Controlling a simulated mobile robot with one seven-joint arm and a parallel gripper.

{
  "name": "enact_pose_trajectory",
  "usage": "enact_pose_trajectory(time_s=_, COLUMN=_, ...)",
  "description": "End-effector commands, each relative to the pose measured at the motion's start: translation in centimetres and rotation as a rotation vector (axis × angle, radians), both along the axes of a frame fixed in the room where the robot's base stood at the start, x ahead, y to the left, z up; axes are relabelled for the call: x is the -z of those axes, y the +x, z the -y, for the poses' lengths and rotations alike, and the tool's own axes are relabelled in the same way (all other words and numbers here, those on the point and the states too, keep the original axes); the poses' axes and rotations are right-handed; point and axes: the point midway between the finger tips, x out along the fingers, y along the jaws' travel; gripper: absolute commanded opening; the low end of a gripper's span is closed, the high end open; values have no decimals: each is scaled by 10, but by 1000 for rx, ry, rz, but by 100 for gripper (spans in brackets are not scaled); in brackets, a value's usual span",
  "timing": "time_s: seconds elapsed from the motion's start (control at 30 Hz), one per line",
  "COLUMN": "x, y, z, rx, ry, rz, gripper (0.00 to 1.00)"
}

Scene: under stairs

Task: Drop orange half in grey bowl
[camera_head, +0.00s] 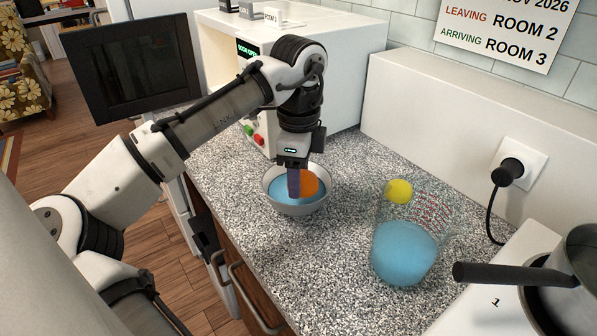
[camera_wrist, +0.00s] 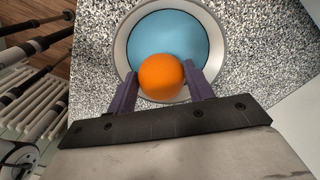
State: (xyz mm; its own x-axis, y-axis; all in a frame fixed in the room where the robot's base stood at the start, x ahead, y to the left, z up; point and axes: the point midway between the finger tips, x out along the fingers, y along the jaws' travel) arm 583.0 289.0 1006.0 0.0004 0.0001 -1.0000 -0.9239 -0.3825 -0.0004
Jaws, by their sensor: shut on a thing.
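The grey bowl (camera_head: 275,205) stands on the speckled counter and holds blue liquid. Its rim also shows in the wrist view (camera_wrist: 119,50). The orange half (camera_head: 310,185) is between the fingers of my gripper (camera_head: 296,188), over the bowl. In the wrist view the orange half (camera_wrist: 161,76) shows its rounded orange side, with a purple finger of my gripper (camera_wrist: 160,90) on each side. My gripper is shut on it. I cannot tell whether the orange half touches the liquid.
A clear measuring jug (camera_head: 404,250) with blue liquid stands right of the bowl, with a yellow ball (camera_head: 398,191) at its upper part. A pot (camera_head: 575,270) with a dark handle is at the right. A white microwave (camera_head: 345,75) with its door (camera_head: 135,68) open is behind.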

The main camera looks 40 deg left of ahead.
Motion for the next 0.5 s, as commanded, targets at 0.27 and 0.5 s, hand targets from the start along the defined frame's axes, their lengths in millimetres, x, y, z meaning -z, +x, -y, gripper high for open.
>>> enact_pose_trajectory(time_s=0.27, x=0, y=0, z=0, rx=0, ry=0, rz=0, gripper=77)
enact_pose_trajectory(time_s=0.5, x=-2, y=0, z=0, rx=0, ry=0, rz=0, gripper=77)
